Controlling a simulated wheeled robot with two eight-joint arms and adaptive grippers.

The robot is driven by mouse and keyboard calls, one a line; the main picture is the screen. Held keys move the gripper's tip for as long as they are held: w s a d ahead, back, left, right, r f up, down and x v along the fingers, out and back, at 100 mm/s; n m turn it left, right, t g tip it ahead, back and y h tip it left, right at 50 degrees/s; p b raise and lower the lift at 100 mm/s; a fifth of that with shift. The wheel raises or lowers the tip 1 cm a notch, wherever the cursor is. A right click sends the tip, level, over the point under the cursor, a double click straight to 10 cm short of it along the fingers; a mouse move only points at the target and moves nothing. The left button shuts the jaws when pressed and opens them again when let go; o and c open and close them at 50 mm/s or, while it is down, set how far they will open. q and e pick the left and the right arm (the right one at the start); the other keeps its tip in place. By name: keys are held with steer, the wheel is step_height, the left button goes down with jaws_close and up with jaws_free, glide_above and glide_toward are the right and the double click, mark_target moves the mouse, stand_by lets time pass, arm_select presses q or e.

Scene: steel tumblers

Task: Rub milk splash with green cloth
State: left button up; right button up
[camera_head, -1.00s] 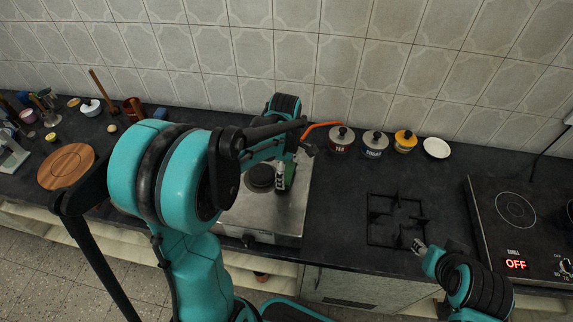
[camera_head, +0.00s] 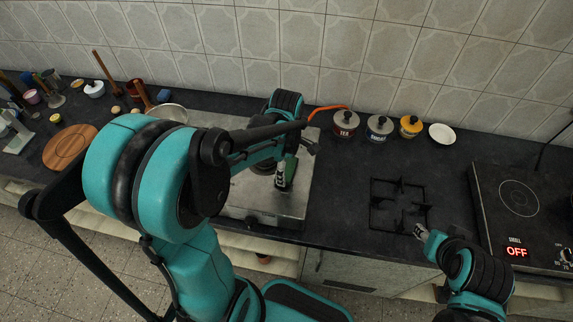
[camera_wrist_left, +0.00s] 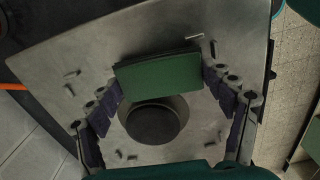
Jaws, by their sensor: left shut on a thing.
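The green cloth (camera_head: 291,169) looks like a flat folded pad. My left gripper (camera_head: 282,182) is shut on it, over the steel hob plate (camera_head: 240,199), just right of the round dark burner. In the left wrist view the cloth (camera_wrist_left: 158,74) spans the gap between the fingertips of my left gripper (camera_wrist_left: 161,82), with the burner (camera_wrist_left: 153,124) showing beyond. I cannot tell whether the cloth touches the plate. I cannot make out a milk splash; arm and cloth cover part of the plate. My right gripper (camera_head: 421,231) hangs by the black grate; its jaws are too small to read.
Lidded pots, tea (camera_head: 345,122), a blue one (camera_head: 379,127) and a yellow one (camera_head: 410,126), stand behind right, beside a white saucer (camera_head: 441,134). An electric cooker (camera_head: 520,205) reads OFF at right. A round wooden board (camera_head: 70,147) lies left.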

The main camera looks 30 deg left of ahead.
arm_select(q)
steer(key=shift+w+a+f+b, duration=0.1)
steer(key=shift+w+a+b, duration=0.1)
steer(key=shift+w, duration=0.55)
steer(key=shift+w+a+f+b, duration=0.1)
steer(key=shift+w+a, duration=0.1)
steer(key=shift+w, duration=0.5)
steer(key=shift+w+a+r, duration=0.1)
steer(key=shift+w+a, duration=0.15)
steer(key=shift+w, duration=0.65)
steer(key=shift+w+a+r, duration=0.1)
steer(key=shift+w+a, duration=0.1)
steer(key=shift+w, duration=0.65)
steer(key=shift+r, duration=0.1)
steer(key=shift+c, duration=0.9)
